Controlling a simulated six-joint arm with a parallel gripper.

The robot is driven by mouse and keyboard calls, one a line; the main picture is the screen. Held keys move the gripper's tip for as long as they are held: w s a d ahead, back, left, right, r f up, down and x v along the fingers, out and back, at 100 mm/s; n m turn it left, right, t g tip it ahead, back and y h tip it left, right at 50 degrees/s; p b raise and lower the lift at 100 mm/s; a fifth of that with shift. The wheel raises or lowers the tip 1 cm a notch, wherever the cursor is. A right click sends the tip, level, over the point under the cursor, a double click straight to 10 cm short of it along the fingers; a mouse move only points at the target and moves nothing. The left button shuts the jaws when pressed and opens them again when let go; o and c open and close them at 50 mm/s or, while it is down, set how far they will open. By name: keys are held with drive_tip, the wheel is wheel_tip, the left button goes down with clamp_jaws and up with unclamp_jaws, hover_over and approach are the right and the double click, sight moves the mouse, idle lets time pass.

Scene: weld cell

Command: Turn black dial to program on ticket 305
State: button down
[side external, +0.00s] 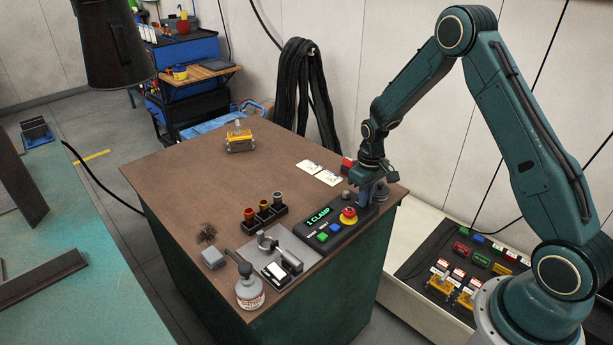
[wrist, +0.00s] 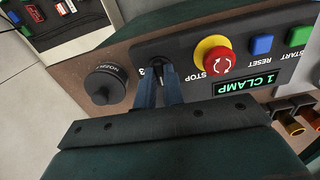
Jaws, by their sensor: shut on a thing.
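The control panel (side external: 322,237) is a dark box near the right edge of the brown bench. Its green display (wrist: 243,85) reads "1 CLAMP". In the wrist view the black dial (wrist: 157,62) sits at the panel's end beside the red stop button, with a "3" printed near it. My gripper (wrist: 158,78) has its two blue fingers shut on the dial, which they partly cover. In the side view my gripper (side external: 362,200) reaches down at the panel's far end and hides the dial. Two white cards (side external: 309,167) (side external: 328,178) lie behind the panel; their print is unreadable.
A red mushroom stop button (side external: 348,215) stands close to my gripper. A round black nozzle pot (wrist: 105,85) is on its other side. Coloured cups (side external: 263,207), a metal clamp fixture (side external: 280,262) and a bottle (side external: 249,290) stand nearer the front. The bench's middle is clear.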

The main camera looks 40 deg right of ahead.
drive_tip(key=m, duration=0.4)
drive_tip(key=shift+m, duration=2.2)
drive_tip(key=c, duration=1.5)
unclamp_jaws()
drive_tip(key=shift+r, duration=0.1)
